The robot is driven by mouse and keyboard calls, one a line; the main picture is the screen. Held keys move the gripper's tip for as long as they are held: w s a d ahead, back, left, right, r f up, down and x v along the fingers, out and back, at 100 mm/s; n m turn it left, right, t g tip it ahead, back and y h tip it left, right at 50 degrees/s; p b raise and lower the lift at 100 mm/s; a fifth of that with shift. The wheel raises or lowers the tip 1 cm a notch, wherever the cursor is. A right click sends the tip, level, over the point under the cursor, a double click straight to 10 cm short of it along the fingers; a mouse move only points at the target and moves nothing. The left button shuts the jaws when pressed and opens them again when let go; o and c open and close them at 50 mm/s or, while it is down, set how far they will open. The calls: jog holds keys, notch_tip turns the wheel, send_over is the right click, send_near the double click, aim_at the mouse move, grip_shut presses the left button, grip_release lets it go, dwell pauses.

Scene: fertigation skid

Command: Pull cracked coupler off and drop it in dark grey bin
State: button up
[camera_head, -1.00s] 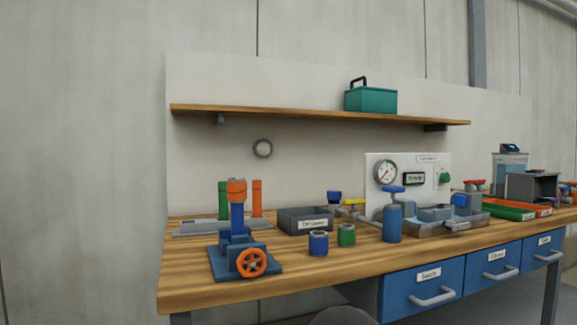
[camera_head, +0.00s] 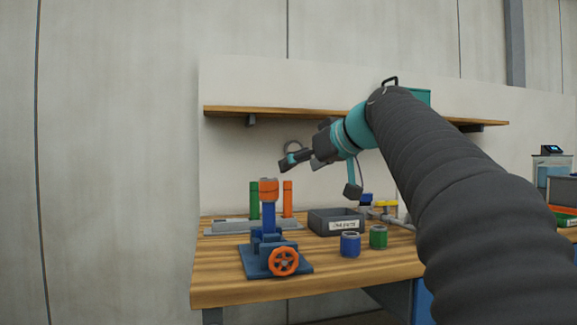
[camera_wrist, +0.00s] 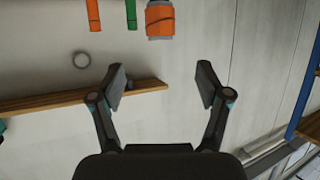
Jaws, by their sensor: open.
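The orange cracked coupler (camera_head: 268,190) sits on top of an upright blue pipe (camera_head: 268,217) held in a blue vise (camera_head: 262,255) with an orange handwheel. In the wrist view the coupler (camera_wrist: 160,20) is at the top, with a dark line across it. My gripper (camera_head: 318,177) is open and empty, above and right of the coupler in the head view. In the wrist view the fingers (camera_wrist: 160,80) are spread below the coupler, apart from it. The dark grey bin (camera_head: 318,224), with a white label, stands on the bench right of the vise.
Green (camera_head: 254,200) and orange (camera_head: 287,199) upright tubes stand behind the coupler on a grey base. Blue (camera_head: 350,246) and green (camera_head: 378,238) couplers stand in front of the bin. A wooden shelf (camera_head: 235,111) runs above. My arm hides the bench's right part.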

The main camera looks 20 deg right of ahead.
aim_at(273, 178)
jog(key=p+x, duration=0.1)
jog(key=x, duration=1.2)
jog(key=shift+w+f, duration=0.2)
grip_shut()
jog(key=shift+r, duration=0.35)
dwell(0.5)
jog(key=shift+r+p, duration=1.9)
jog(key=shift+r, duration=0.05)
jog(key=shift+r+p, duration=0.4)
jog(key=shift+r, duration=0.5)
